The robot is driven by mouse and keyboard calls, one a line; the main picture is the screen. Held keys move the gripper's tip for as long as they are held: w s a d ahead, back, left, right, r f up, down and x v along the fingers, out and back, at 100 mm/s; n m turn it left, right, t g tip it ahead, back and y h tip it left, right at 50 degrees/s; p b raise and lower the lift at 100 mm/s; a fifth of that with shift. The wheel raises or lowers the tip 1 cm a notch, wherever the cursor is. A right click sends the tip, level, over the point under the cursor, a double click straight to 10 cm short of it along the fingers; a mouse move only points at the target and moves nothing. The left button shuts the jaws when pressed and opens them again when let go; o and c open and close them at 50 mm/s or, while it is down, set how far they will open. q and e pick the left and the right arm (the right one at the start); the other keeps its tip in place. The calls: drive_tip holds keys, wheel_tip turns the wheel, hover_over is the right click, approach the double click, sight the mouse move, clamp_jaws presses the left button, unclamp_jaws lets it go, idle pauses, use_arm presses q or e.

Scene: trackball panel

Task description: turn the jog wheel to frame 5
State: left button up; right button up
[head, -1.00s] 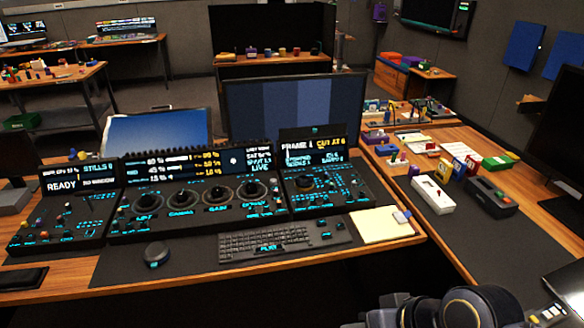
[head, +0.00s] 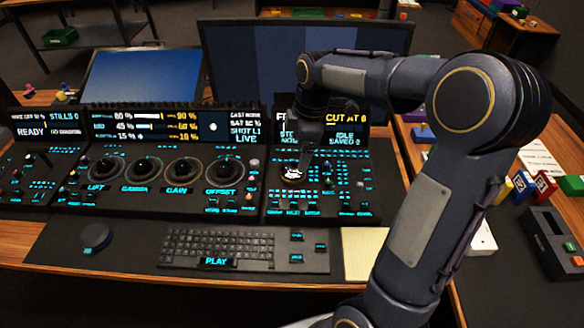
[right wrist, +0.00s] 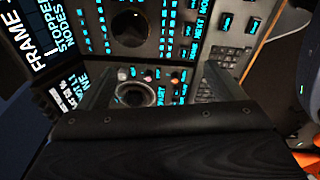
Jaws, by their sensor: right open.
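The jog wheel (head: 291,172) is on the right-hand console panel (head: 345,207), with a bright pale patch over it in the head view. In the right wrist view the wheel (right wrist: 130,28) shows as a dark round knob beside the display. That display (right wrist: 35,40) reads FRAME, with what looks like a 1, and STOPPED. My right gripper (head: 306,135) is open and hangs above and just behind the wheel, in front of the display (head: 345,122), hiding part of it. Its fingertips are hard to make out, and I cannot tell whether they touch the wheel. My left gripper is out of view.
Several trackballs (head: 181,171) stand left of the wheel. Monitors (head: 300,75) stand behind. A dark box (head: 550,237) and small coloured blocks are at right.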

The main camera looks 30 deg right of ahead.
sight(293, 170)
drive_tip(key=w+f+n, duration=0.1)
drive_tip(key=w+f, duration=0.1)
drive_tip(key=w+d+f+n+g, duration=0.1)
drive_tip(key=w+f+n, duration=0.1)
drive_tip(key=w+f+n+h, duration=0.1)
drive_tip(key=w+f, duration=0.1)
drive_tip(key=f, duration=0.1)
drive_tip(key=shift+w+d+n, duration=0.25)
drive_tip(key=shift+d+n, duration=0.1)
drive_tip(key=shift+n, duration=0.05)
wheel_tip(293, 170, down, 8)
drive_tip(key=shift+r, duration=0.2)
drive_tip(key=shift+c, duration=0.3)
drive_tip(key=c, duration=0.9)
